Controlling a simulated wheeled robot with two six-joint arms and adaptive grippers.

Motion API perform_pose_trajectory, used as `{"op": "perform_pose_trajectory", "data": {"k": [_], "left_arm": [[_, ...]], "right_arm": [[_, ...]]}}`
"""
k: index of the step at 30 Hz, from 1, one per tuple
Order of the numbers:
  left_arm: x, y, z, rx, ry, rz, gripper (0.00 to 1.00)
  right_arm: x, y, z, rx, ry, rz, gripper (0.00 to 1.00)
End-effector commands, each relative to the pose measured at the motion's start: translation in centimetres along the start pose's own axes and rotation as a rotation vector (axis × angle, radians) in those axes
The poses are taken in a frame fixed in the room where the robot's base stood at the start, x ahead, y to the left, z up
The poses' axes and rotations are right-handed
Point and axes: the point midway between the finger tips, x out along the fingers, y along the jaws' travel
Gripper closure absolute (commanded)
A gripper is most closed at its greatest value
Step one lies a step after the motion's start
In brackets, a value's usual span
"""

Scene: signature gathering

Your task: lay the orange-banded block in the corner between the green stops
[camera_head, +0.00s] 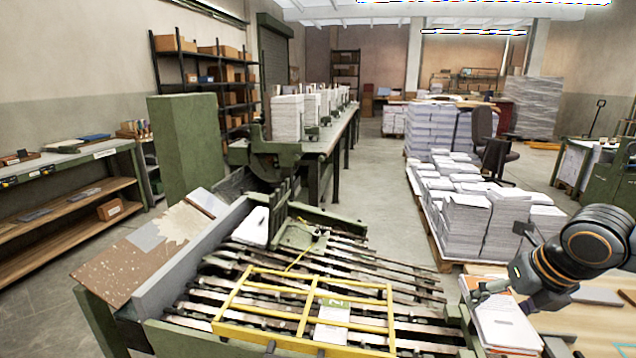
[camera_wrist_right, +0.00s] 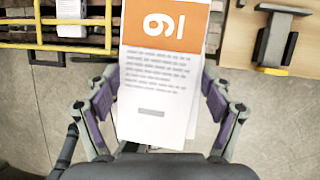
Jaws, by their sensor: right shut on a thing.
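The orange-banded block (camera_head: 503,322) is a white stack of printed sheets at lower right in the head view, between the slatted machine and the wooden table. In the right wrist view the block (camera_wrist_right: 155,90) shows its orange band with a white number at the top and printed lines below. My right gripper (camera_head: 492,290) is shut on the block; in the wrist view its purple-padded fingers (camera_wrist_right: 160,97) are on both sides of it. Floor shows around the block's near end. My left gripper is out of view. I cannot clearly pick out the green stops' corner.
The slatted machine (camera_head: 215,285) has a yellow guard frame (camera_head: 310,275) over its rails. A wooden table (camera_wrist_right: 240,45) with a dark grey device (camera_wrist_right: 273,40) lies to the right. A pallet of paper stacks (camera_head: 480,215) stands behind the arm.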

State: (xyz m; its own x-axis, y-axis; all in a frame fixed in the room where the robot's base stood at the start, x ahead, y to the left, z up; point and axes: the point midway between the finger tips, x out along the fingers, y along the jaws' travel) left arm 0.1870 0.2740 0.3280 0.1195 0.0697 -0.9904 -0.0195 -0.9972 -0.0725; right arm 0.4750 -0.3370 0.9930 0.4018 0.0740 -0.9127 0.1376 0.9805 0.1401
Motion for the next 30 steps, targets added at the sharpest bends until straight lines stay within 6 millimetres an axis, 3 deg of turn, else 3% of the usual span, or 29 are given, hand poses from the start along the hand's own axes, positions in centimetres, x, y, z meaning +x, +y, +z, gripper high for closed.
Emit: {"op": "perform_pose_trajectory", "data": {"k": [1, 6, 9, 15, 30], "left_arm": [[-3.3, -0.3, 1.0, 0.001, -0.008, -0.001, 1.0], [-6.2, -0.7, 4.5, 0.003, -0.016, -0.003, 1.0], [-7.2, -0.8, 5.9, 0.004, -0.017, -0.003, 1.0], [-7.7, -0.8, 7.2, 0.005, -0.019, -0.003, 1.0], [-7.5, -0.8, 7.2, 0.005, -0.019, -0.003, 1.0]], "right_arm": [[-3.8, 0.6, 1.6, 0.0, -0.001, 0.0, 0.6], [-8.1, 1.2, 3.4, 0.0, 0.0, 0.0, 0.6], [-9.5, 1.5, 4.0, 0.0, 0.0, 0.001, 0.6], [-10.1, 1.6, 4.3, 0.0, 0.0, 0.0, 0.6], [-10.0, 1.5, 4.2, 0.0, -0.001, 0.0, 0.6]]}}
